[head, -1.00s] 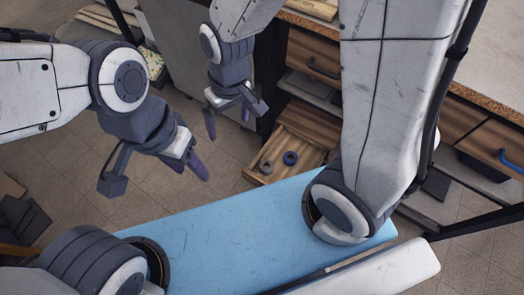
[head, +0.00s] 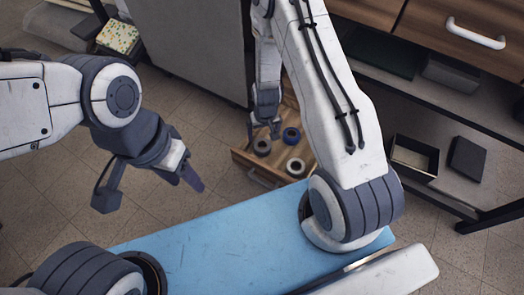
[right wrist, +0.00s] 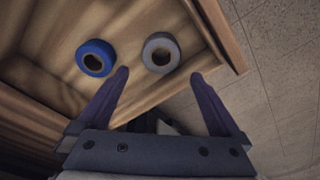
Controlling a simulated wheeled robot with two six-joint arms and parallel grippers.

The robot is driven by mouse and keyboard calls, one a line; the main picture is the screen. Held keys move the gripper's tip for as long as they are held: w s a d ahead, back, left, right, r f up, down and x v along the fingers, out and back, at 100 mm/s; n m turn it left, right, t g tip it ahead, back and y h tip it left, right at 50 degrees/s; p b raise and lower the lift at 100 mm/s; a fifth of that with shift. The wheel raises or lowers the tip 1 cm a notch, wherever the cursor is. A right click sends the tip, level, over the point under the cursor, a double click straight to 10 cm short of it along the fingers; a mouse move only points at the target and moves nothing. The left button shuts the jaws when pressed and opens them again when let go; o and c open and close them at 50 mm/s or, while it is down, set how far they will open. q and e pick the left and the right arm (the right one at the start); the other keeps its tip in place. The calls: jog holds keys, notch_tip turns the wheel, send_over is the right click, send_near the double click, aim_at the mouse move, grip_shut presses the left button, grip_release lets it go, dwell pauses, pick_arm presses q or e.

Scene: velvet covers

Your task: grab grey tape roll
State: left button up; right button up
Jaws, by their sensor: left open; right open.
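The grey tape roll (head: 262,147) lies flat in an open wooden drawer (head: 243,160), near its left front corner. In the right wrist view the grey roll (right wrist: 161,52) lies just ahead of my fingertips, roughly centred between them. My right gripper (head: 264,131) is open and empty above the drawer; it also shows in the right wrist view (right wrist: 160,76). A blue tape roll (head: 291,137) lies beside the grey one and shows left of it in the wrist view (right wrist: 96,58). My left gripper (head: 150,188) is open and empty, left of the drawer over the floor.
A low shelf with a dark open box (head: 414,157) is at the right. A grey cabinet (head: 190,45) stands behind the drawer. Tiled floor is free left of the drawer.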

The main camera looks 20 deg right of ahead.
aim_at(262, 145)
jog(key=f, duration=0.1)
jog(key=f+b, duration=0.1)
jog(key=f, duration=0.1)
jog(key=f+b, duration=0.1)
jog(key=shift+w+f, duration=0.25)
jog(key=f+b, duration=0.2)
jog(key=f, duration=0.1)
jog(key=f+b, duration=0.2)
jog(key=shift+w, duration=0.25)
jog(key=shift+r, duration=0.1)
jog(key=c, duration=1.2)
jog(key=shift+o, duration=0.2)
